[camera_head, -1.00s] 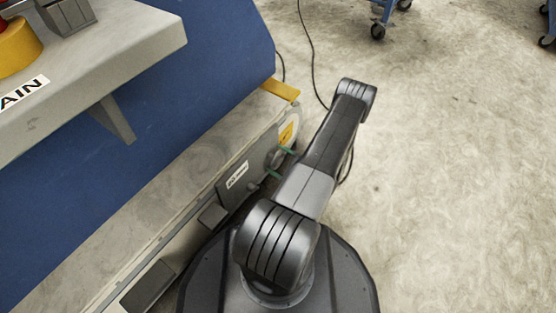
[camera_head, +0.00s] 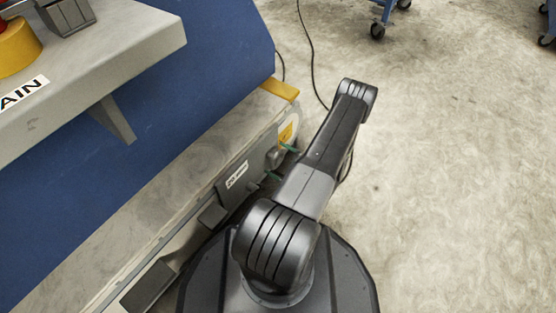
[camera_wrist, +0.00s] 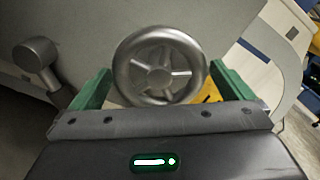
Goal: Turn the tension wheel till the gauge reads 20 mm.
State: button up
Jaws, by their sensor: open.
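The tension wheel (camera_wrist: 160,65) is a silver spoked handwheel in the middle of the wrist view, facing the camera. My gripper (camera_wrist: 160,70) is open, with one green finger on each side of the wheel's rim. The left finger (camera_wrist: 92,92) and right finger (camera_wrist: 232,82) look close to the rim; I cannot tell whether they touch it. In the head view the green tips of my gripper (camera_head: 282,162) show beside the machine's side, with the wheel small between them. No gauge reading is legible in either view.
A silver knob or lever (camera_wrist: 36,55) sticks out left of the wheel. A plate with a white label (camera_head: 237,174) is on the machine's side. A grey shelf (camera_head: 120,50) overhangs at upper left. Clear concrete floor (camera_head: 450,180) lies to the right, with a cable (camera_head: 308,50).

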jog(key=p+v, duration=0.3)
jog(key=v, duration=1)
jog(key=shift+s+d, duration=0.2)
jog(key=shift+d, duration=0.05)
jog(key=b+x, duration=0.3)
jog(key=x, duration=1.1)
